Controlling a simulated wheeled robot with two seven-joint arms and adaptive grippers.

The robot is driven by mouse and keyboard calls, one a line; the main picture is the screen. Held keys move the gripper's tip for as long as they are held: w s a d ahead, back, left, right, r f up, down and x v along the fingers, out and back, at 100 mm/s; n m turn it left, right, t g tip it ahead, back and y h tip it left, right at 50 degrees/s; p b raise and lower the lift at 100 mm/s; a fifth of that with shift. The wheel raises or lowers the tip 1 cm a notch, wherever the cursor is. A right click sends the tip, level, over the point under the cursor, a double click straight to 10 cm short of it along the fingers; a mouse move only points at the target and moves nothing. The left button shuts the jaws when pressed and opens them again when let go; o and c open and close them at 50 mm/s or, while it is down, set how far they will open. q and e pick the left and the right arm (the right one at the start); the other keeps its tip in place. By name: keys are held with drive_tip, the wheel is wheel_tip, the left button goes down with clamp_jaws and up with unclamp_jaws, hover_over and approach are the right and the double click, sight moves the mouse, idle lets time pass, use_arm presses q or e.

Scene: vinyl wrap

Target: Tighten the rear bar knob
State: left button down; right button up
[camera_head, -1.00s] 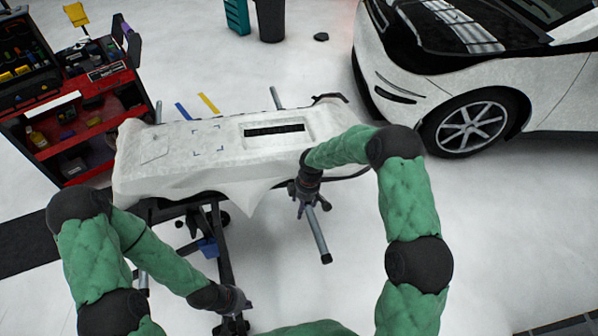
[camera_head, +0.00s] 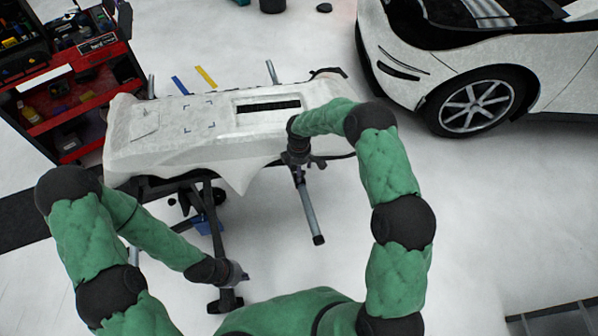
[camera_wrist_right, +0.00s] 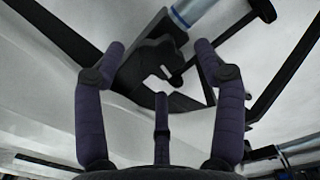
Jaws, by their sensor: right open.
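A white wrapped bumper (camera_head: 225,150) lies on a dark stand (camera_head: 212,215) with grey tube bars. One grey bar (camera_head: 308,210) sticks out toward me at the stand's right side. My right gripper (camera_head: 298,160) is at this bar, under the bumper's right front edge. In the right wrist view my right gripper (camera_wrist_right: 160,75) is open, with a black clamp bracket (camera_wrist_right: 150,68) beyond and between its fingers. A grey bar (camera_wrist_right: 195,10) shows above it.
A red tool cart (camera_head: 75,100) stands at the left. A white car (camera_head: 450,75) stands at the back right. A yellow strip (camera_head: 206,76) and a blue strip (camera_head: 180,86) show behind the bumper.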

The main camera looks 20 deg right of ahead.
drive_tip(key=shift+f, duration=0.7)
drive_tip(key=c, duration=1.2)
drive_tip(key=shift+o, duration=0.2)
